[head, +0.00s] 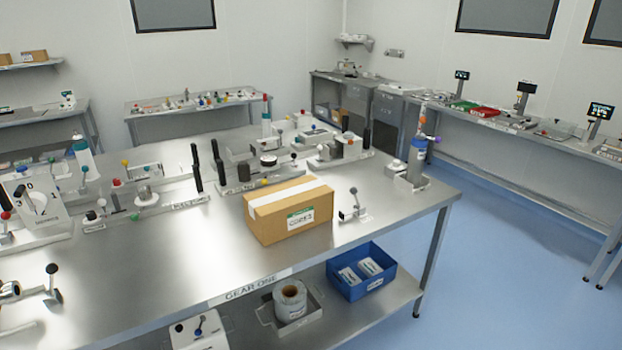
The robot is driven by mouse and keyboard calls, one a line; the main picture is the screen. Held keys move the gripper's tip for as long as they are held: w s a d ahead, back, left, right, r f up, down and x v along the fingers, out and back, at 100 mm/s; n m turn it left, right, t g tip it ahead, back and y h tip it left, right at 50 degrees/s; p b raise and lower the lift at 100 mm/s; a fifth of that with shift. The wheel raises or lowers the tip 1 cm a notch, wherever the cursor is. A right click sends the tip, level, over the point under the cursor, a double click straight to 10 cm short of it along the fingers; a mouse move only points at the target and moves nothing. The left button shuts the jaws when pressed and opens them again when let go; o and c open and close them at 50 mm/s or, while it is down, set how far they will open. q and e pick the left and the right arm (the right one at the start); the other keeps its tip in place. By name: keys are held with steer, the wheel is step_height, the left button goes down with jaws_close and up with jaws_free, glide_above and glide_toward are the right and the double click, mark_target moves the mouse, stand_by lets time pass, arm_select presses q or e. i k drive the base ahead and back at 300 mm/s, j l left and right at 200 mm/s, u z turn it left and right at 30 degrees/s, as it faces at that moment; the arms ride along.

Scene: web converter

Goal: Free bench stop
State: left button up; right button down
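A steel bench (190,262) labelled "GEAR ONE" on its front edge fills the foreground. A brown cardboard box (289,212) with white tape and a green-and-white label sits near its front edge. Just right of the box stands a small fixture with a dark-knobbed lever (353,205), its lever upright. Another lever fixture (50,285) is at the front left. I cannot tell which fixture is the bench stop. Neither of my grippers is in view.
Fixtures with black handles (197,170) line the bench's back. A dial unit (38,200) stands left and a blue-topped bottle (418,155) right. The blue floor (500,260) at right is clear.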

mark_target(352, 189)
steer(key=i+l+u, duration=0.85)
steer(key=i+l, duration=0.2)
steer(key=l, duration=0.15)
